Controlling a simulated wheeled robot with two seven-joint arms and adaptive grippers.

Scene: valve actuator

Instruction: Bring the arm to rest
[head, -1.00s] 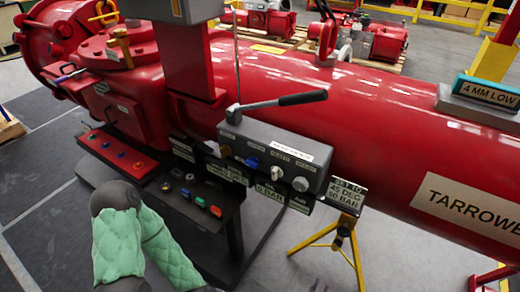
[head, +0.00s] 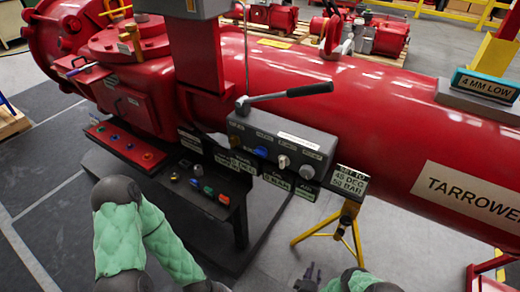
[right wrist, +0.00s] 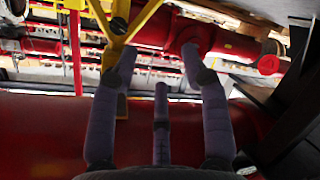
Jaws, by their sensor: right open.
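My right gripper (head: 309,276) shows small and dark at the bottom edge of the head view, with a green-padded part of my right arm (head: 350,281) beside it. In the right wrist view the right gripper (right wrist: 158,62) has its fingers spread apart with nothing between them. It is well below the grey control box (head: 280,145) in the head view and touches nothing I can see. My left arm (head: 120,240) bends in at the lower left; its gripper is out of frame.
The long red actuator cylinder (head: 385,120) crosses the scene. A lever (head: 290,93) rises from the control box. A black button shelf (head: 190,190) and a yellow stand (head: 345,228) with a sign (head: 350,181) are in front. Grey floor is open at the bottom.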

